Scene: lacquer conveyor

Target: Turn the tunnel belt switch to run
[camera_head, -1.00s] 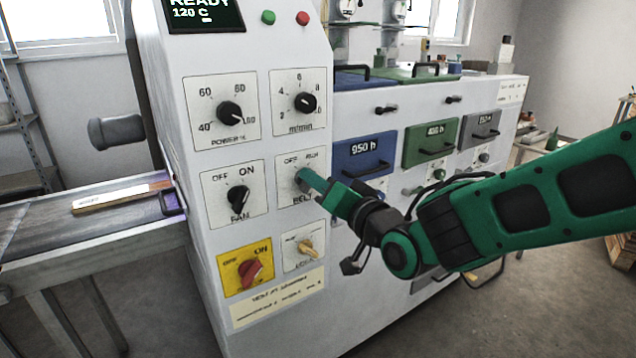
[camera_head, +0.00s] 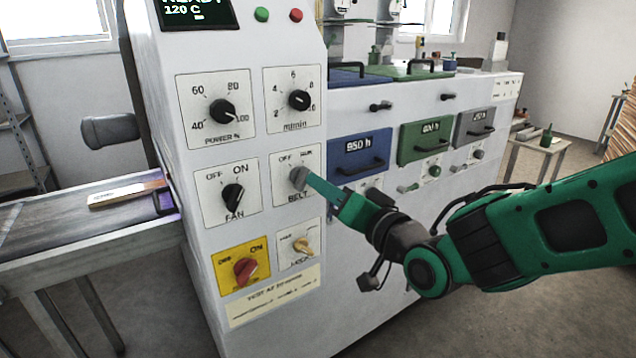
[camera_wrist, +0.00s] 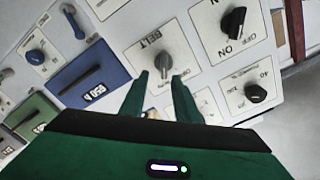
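The belt switch (camera_head: 298,179) is a grey knob on a white plate marked OFF, a second word at right that looks like RUN, and BELT. It sits right of the black fan knob (camera_head: 233,197). My gripper (camera_head: 312,186) is at the belt knob's right side, pointing at it. In the wrist view, the two green fingertips (camera_wrist: 161,76) are apart, with the grey knob (camera_wrist: 163,64) showing between and just beyond them, gaps on both sides. The fingers partly cover the plate in the head view. I cannot tell surely which mark the knob points to.
Close around the plate are the m/min dial (camera_head: 298,100), a yellow plate with a red switch (camera_head: 245,270), and a brass-coloured knob (camera_head: 303,246) below. A blue drawer front (camera_head: 360,155) stands to the right. A conveyor (camera_head: 60,222) runs at left.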

